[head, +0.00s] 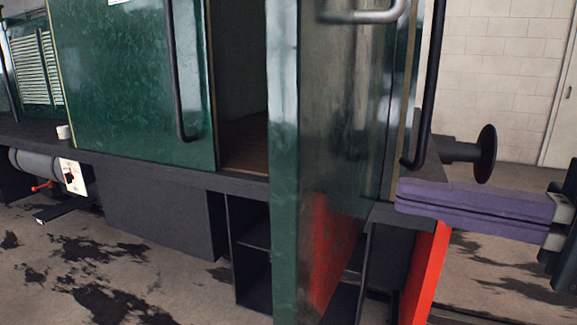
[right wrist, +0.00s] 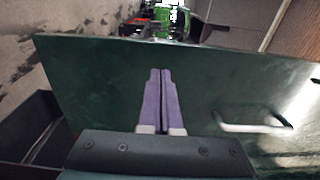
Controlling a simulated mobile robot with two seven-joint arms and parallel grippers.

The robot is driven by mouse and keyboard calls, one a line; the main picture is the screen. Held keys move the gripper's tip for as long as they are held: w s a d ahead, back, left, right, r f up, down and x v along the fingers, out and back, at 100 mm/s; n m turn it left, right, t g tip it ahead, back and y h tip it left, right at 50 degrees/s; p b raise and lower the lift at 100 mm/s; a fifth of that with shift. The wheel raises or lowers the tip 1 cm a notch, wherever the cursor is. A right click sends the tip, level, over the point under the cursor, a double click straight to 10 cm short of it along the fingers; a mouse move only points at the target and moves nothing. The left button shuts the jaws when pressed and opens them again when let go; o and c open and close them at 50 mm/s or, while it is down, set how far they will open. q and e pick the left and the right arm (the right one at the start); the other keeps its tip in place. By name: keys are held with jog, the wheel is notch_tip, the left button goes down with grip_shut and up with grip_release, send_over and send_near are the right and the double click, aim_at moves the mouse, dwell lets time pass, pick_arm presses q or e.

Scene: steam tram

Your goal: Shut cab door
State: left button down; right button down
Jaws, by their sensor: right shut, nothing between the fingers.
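The cab door (head: 335,130) is a dark green panel standing open, its edge swung out toward me in the head view. A pale metal handle (head: 362,16) is on its right-hand face. The dark doorway (head: 243,90) shows to the left of the door. My right gripper (head: 399,195), with purple fingers, is shut and empty, to the right of the door. In the right wrist view the shut fingers (right wrist: 160,72) point along the green door face (right wrist: 90,85), left of the handle (right wrist: 252,124). I cannot tell whether they touch it. My left gripper is not in view.
Black handrails (head: 178,80) (head: 430,90) flank the doorway. Dark step boxes (head: 253,250) sit below it, and a red upright (head: 427,275) stands near my right gripper. A black buffer (head: 486,154) juts out behind. Stained floor (head: 110,270) is open at lower left.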

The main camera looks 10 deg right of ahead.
aim_at(309, 178)
jog(key=p+x, duration=0.2)
jog(key=x, duration=0.4)
jog(key=shift+r, duration=0.1)
jog(key=shift+w+a, duration=0.3)
jog(key=shift+a, duration=0.15)
